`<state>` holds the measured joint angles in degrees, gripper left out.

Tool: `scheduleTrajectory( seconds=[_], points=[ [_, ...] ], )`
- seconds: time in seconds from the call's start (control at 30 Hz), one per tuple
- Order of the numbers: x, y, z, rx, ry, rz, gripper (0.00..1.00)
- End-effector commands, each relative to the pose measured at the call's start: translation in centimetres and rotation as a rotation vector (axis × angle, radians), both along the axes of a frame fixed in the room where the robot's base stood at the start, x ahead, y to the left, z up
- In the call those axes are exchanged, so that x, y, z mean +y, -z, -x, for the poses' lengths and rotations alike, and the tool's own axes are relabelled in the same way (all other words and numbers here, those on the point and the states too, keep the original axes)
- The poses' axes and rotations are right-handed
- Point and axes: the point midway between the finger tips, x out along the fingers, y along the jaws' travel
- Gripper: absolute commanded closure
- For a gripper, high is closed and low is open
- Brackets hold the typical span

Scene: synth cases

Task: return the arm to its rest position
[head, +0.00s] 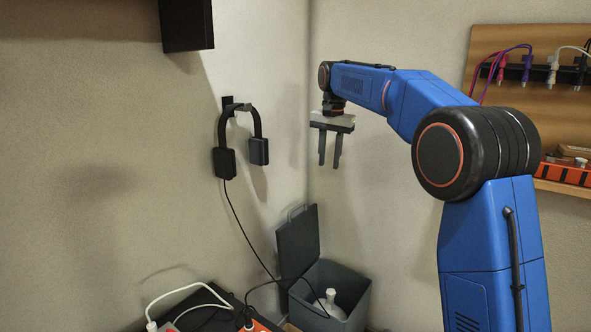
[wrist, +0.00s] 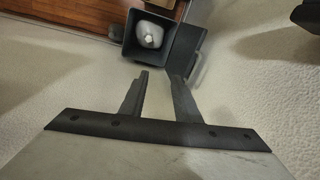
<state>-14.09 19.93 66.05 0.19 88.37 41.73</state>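My blue arm reaches up from the lower right of the head view and bends at a large black joint. My gripper (head: 329,163) hangs from its end, pointing down, in front of the room corner. Its two dark fingers are apart with nothing between them. In the wrist view my gripper (wrist: 159,76) also shows a gap between the fingers, with pale wall behind. The gripper touches nothing in either view.
Headphones (head: 258,150) hang on the left wall, their cable running down. Below stands an open grey bin (head: 352,316) holding a white bottle (head: 330,300); the bin (wrist: 130,55) also shows in the wrist view. A wooden board (head: 490,50) with cables is at right. A black box (head: 187,25) is upper left.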

Motion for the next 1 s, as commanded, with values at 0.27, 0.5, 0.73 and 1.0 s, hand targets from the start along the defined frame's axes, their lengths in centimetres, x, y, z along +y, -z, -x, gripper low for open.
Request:
scheduleTrajectory(
  seconds=[0.27,0.5,0.73,1.0],
  points=[
    [-4.6,-1.7,7.5,-0.053,-0.073,0.003,0.71],
    [-8.0,-1.6,14.3,-0.098,-0.137,0.012,0.71],
    [-10.9,-0.3,21.2,-0.141,-0.198,0.026,0.71],
    [-13.7,2.7,29.3,-0.191,-0.268,0.049,0.71]
  ],
)
